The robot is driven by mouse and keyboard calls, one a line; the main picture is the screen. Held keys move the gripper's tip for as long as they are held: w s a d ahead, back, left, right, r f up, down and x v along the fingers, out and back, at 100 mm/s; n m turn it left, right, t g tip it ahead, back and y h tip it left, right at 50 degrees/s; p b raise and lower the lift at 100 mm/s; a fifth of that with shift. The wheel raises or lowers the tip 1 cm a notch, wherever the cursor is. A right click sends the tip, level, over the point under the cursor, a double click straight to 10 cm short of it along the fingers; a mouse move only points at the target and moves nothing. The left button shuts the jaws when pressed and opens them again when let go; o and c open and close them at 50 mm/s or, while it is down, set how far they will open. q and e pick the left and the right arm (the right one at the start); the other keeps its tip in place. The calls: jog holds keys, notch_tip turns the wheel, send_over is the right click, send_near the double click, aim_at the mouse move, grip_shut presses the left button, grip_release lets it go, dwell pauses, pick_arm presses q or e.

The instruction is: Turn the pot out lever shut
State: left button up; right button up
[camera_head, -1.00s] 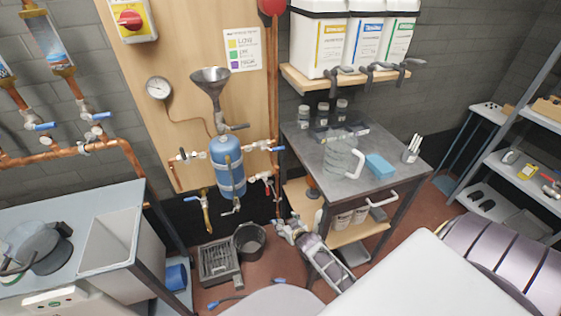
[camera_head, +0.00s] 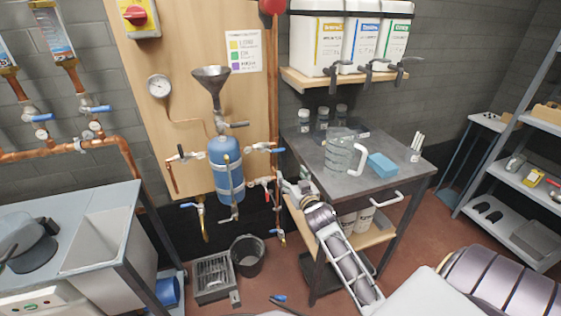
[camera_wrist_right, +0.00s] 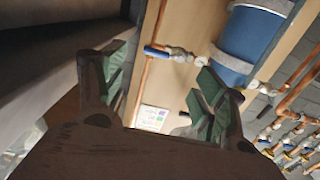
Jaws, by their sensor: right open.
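The blue pot (camera_head: 227,168) hangs on the wooden board, with a steel funnel (camera_head: 211,76) above it. A red lever (camera_head: 267,194) sits on the valve to the pot's lower right, by the vertical copper pipe. A blue lever (camera_head: 277,150) sits higher on the right branch. No label shows which is the pot out lever. My right gripper (camera_head: 290,187) is open, just right of the red lever and the pipe, apparently empty. The right wrist view shows its spread fingers (camera_wrist_right: 160,85), the pot (camera_wrist_right: 252,38) and a blue lever (camera_wrist_right: 153,51) beyond them. My left gripper is out of view.
A metal table (camera_head: 385,200) with a glass jug (camera_head: 340,155) and a blue sponge (camera_head: 382,164) stands close right of my right arm. A black bucket (camera_head: 248,256) stands on the floor below the pot. A sink (camera_head: 105,240) is at left.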

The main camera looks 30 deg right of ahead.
jog(key=shift+s+d+r, duration=0.1)
jog(key=shift+s+r, duration=0.1)
jog(key=shift+r, duration=0.6)
send_near(279, 151)
jog(key=shift+b+x, duration=0.85)
jog(key=shift+x, duration=2.25)
jog(key=shift+w+d+f, duration=0.1)
jog(key=shift+w, duration=0.6)
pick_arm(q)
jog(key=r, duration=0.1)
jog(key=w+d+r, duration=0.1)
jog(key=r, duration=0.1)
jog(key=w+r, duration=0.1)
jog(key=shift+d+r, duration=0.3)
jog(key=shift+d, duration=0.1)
pick_arm(e)
jog(key=shift+w, duration=0.2)
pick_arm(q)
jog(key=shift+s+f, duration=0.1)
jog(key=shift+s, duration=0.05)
pick_arm(e)
jog(key=shift+c, duration=0.4)
